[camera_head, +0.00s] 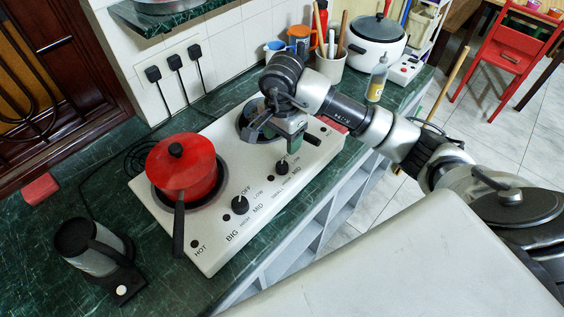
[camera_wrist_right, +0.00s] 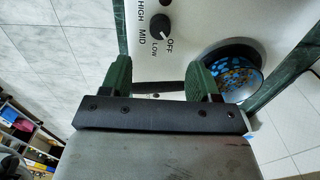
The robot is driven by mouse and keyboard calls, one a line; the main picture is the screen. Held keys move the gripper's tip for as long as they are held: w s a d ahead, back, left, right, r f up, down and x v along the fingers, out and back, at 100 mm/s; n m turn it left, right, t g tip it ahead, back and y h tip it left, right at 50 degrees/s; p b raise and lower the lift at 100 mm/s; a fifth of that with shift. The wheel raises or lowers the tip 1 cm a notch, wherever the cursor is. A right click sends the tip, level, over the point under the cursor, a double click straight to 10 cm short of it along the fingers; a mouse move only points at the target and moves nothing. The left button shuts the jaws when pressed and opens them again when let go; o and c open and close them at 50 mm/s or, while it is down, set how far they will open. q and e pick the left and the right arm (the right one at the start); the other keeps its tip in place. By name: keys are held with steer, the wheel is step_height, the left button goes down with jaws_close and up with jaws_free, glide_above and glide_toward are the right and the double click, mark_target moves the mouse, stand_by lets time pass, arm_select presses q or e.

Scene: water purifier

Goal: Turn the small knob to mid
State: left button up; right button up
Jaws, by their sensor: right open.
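The small knob (camera_head: 282,168) is a black dial on the front of the white stove (camera_head: 208,258), near the SMALL label. In the right wrist view the small knob (camera_wrist_right: 160,27) is near the top, with OFF, LOW, MID and HIGH printed around it. Its exact pointer direction is hard to tell. My right gripper (camera_head: 275,128) hangs over the small burner side, behind the knob and apart from it. In the wrist view the right gripper (camera_wrist_right: 160,80) has its green fingers spread, with nothing held. My left gripper is not in view.
A kettle (camera_head: 92,250) stands left; utensils and a cooker (camera_head: 377,45) stand behind.

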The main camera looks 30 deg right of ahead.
mark_target(282, 165)
step_height(282, 165, down, 10)
steer(key=shift+f+p, duration=0.1)
steer(key=shift+p, duration=0.9)
steer(key=c, duration=0.9)
